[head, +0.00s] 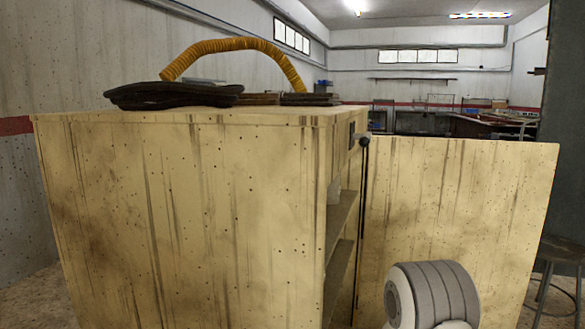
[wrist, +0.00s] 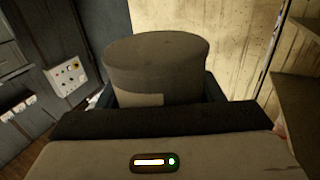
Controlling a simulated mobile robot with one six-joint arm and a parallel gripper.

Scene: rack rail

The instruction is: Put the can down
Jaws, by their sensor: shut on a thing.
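The can (wrist: 155,62) shows in the wrist view as a wide, dark grey-brown cylinder with a flat round top and a paler patch low on its side. My gripper (wrist: 158,92) is shut on it, with a dark finger at each side of the can. The can's lower part is hidden behind the gripper body. I cannot tell what lies under the can. Neither the can nor the gripper's fingers show in the head view.
A tall stained yellowish cabinet (head: 180,210) stands close in front, its door (head: 455,190) open to the right. Shelves (head: 340,222) show at its side opening. A yellow hose (head: 235,45) and dark flat items (head: 172,95) lie on top. A stool (head: 560,260) stands at right.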

